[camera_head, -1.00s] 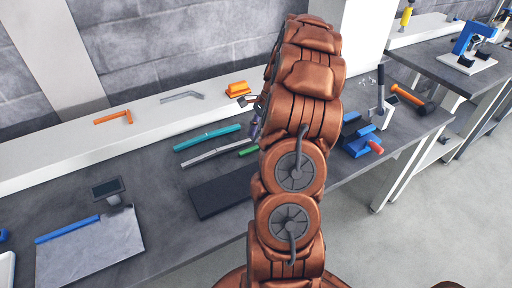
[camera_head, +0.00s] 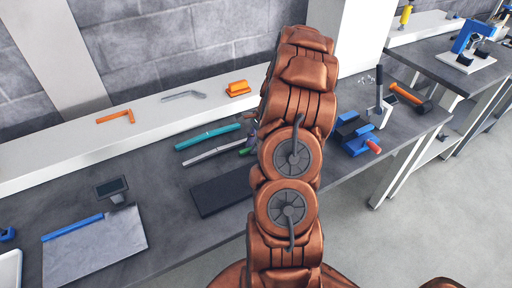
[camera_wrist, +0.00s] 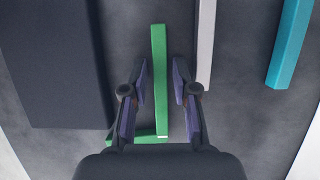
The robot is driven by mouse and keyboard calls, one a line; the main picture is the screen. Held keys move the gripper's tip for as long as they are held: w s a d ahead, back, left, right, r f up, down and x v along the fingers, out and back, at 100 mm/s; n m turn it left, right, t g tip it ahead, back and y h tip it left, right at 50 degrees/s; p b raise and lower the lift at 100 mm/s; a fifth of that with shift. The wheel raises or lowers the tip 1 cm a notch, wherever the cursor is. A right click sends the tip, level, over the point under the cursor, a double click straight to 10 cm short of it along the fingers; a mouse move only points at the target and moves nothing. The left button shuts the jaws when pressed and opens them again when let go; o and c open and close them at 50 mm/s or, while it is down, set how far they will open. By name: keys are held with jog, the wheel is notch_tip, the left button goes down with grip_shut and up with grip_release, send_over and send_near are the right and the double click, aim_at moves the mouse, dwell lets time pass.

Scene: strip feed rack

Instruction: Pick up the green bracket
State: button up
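The green bracket (camera_wrist: 160,75) is a long thin bar with a short foot at its lower end, bending left in the wrist view. It lies on the dark grey worktop. My gripper (camera_wrist: 160,82) is open, its two purple-faced fingers on either side of the bar. A narrow gap shows between each finger and the bar. In the head view only a small bit of the green bracket (camera_head: 245,152) shows beside my arm, which hides the rest.
A dark mat (camera_wrist: 55,65) lies left of the bracket in the wrist view. A grey bar (camera_wrist: 205,45) and a teal bar (camera_wrist: 290,45) lie to its right. A white ledge (camera_head: 60,148) runs behind, holding orange and grey pieces. A blue vise-like tool (camera_head: 355,135) stands right of my arm.

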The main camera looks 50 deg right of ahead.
jog(key=shift+c, duration=0.2)
grip_shut()
